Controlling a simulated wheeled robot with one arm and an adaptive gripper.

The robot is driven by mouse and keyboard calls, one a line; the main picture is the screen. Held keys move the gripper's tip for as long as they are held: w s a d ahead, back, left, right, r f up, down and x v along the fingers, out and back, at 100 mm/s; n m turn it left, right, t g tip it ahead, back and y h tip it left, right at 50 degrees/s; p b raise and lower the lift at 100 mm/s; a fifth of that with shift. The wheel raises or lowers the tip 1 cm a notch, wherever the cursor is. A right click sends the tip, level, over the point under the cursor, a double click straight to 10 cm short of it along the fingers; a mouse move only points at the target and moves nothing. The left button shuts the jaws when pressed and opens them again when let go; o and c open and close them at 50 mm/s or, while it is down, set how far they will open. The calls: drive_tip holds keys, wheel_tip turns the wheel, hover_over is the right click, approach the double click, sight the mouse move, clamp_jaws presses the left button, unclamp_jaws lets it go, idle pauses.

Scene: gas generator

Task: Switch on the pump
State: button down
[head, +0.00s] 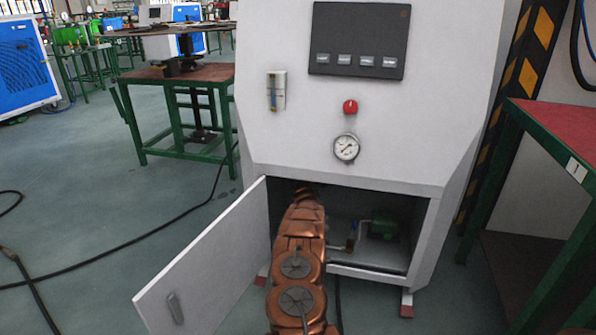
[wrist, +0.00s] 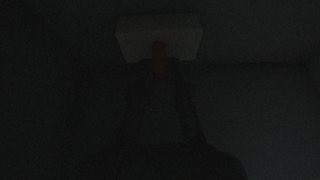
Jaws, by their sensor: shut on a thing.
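The green pump (head: 383,226) sits on the cabinet floor, to the right of my arm in the head view. My arm reaches through the open doorway, and its end is hidden inside the cabinet. The wrist view is very dark. It shows a pale box (wrist: 160,37) with a small brownish-orange switch (wrist: 159,48) at its lower middle. My gripper (wrist: 160,72) is a dim shape directly below the box, with its fingertips shut on the switch. The switch's on or off position cannot be told.
The white cabinet (head: 365,140) has a red knob (head: 350,107), a gauge (head: 346,148) and a dark panel (head: 359,40) on its front. Its open door (head: 215,262) stands left of my arm. A green-framed table (head: 560,135) is close at right.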

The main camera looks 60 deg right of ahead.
drive_tip(key=c, duration=1.2)
unclamp_jaws()
drive_tip(key=shift+o, duration=0.2)
drive_tip(key=shift+s+a, duration=0.1)
drive_tip(key=v, duration=1.1)
drive_tip(key=shift+s+a, duration=0.25)
drive_tip(key=shift+a, duration=0.05)
